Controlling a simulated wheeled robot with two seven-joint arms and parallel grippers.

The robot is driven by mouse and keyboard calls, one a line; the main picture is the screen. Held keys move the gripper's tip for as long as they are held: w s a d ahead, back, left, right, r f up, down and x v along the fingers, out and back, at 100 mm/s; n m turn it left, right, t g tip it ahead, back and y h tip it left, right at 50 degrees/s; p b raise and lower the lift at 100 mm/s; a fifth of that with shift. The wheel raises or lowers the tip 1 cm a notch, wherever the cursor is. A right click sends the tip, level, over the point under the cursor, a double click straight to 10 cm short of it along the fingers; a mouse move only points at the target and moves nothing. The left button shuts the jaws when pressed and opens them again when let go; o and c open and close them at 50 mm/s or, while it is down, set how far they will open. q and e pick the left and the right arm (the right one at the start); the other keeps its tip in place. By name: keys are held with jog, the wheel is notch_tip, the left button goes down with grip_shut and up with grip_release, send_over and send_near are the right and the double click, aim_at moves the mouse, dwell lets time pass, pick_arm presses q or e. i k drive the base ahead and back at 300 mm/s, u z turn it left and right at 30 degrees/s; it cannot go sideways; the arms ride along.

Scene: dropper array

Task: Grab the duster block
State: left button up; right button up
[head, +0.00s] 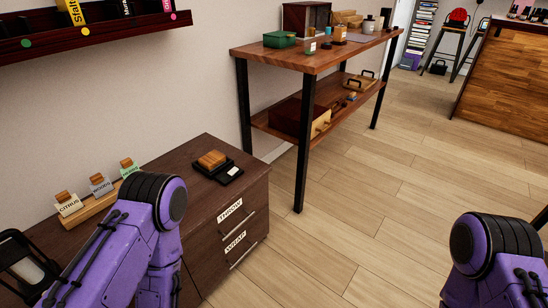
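A small wooden block (212,158) with rounded edges, which looks like the duster block, sits at the back of the dark wooden cabinet top (185,168). It rests on or against a flat black piece (230,171) that has a small light label at its front. My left arm comes in from the lower left, with its purple links and black joint in front of the cabinet. My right arm shows at the lower right over the floor. Neither gripper's fingers can be seen.
Left of the block, a wooden rack (92,212) holds labelled cork-topped droppers. Drawers marked THROW and WRAP face front. A wall shelf (90,30) hangs above left. A two-level table (315,60) with boxes stands behind right. Open floor (370,210) lies right.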

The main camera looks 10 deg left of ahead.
aim_at(211, 162)
jog(key=z, duration=1.2)
jog(key=i, duration=1.1)
jog(key=u, duration=2.3)
